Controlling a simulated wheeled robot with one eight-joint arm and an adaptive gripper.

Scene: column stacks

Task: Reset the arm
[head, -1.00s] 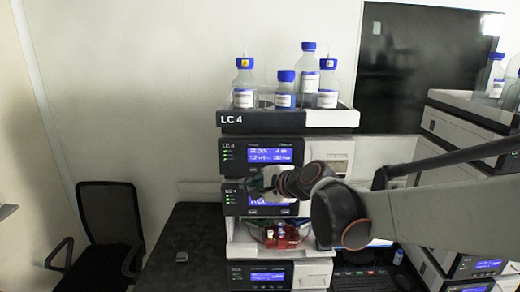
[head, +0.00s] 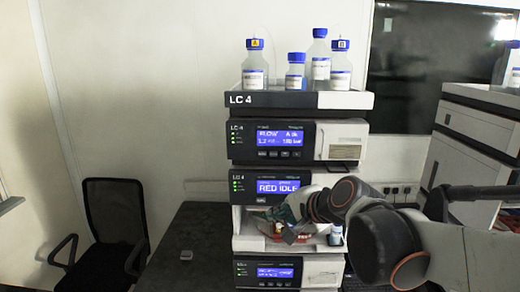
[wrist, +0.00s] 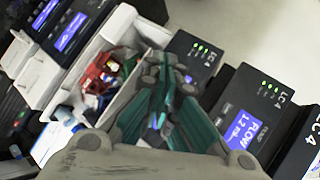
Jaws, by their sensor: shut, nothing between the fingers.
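My arm reaches in from the right in the head view. My gripper (head: 284,226) is in front of the open bay of the LC 4 stack, just below the display that reads RED IDLE (head: 279,187). In the wrist view its teal-lined fingers (wrist: 166,62) are shut with nothing held. A red tray (wrist: 100,70) with small vials sits in the white bay (wrist: 128,28), beside the fingers in the wrist view. In the head view my gripper and wrist partly hide the tray.
Several blue-capped bottles (head: 255,65) stand on top of the stack (head: 290,99). A second stack (head: 470,135) stands at the right. A black chair (head: 112,235) is at the left. The dark bench (head: 190,245) is mostly clear left of the stack.

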